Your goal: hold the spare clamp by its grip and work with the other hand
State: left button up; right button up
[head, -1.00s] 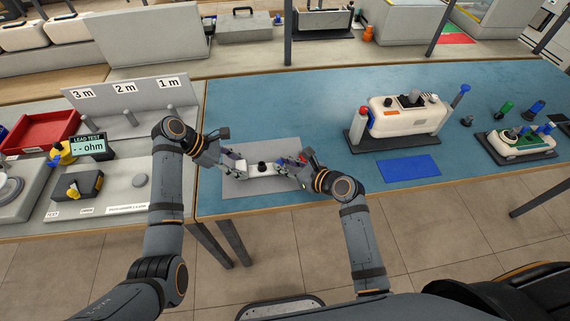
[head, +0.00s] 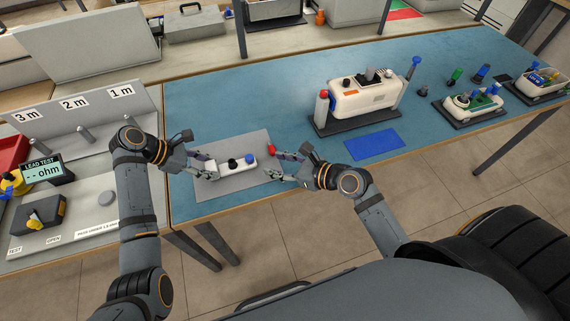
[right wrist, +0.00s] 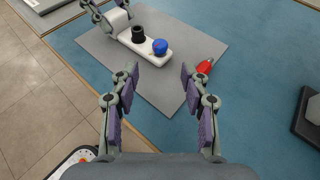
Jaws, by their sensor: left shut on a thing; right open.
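The spare clamp (head: 241,167), a white bar with a black knob and a blue knob on top, is over the grey mat. In the right wrist view it (right wrist: 150,52) shows at the top. A red piece (head: 271,148) lies by the mat's right edge, close to the right fingers.
The grey mat (head: 208,190) lies near the blue table's front edge. A white unit (head: 362,100) stands on a dark base at right, with a blue pad (head: 375,145) before it. More units stand farther right. A lead-test meter (head: 42,172) is at left.

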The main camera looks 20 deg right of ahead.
aim_at(251, 157)
jog(key=shift+s+d+r, duration=0.2)
jog(key=shift+s+d, duration=0.3)
jog(key=shift+v, duration=0.75)
jog(key=shift+a+r, duration=0.1)
jog(key=w+f+n+g, duration=0.1)
jog(key=w+d+f+n+g+y, duration=0.1)
jog(key=w, duration=0.1)
jog(key=shift+d+f, duration=0.15)
jog(key=shift+f, duration=0.1)
jog(key=w+d+r+n+g+y, duration=0.1)
jog(key=w+d+n+g+y, duration=0.1)
jog(key=n+g, duration=0.1)
jog(key=shift+w+d+r+y, duration=0.2)
jog(key=shift+w+r+y, duration=0.1)
jog(key=shift+w+r, duration=0.1)
jog(key=shift+d+r+n+g+y, duration=0.2)
jog(key=shift+r+n+g+y, duration=0.1)
jog(key=shift+r+n, duration=0.15)
jog(key=x, duration=1.2)
jog(key=shift+f, duration=0.15)
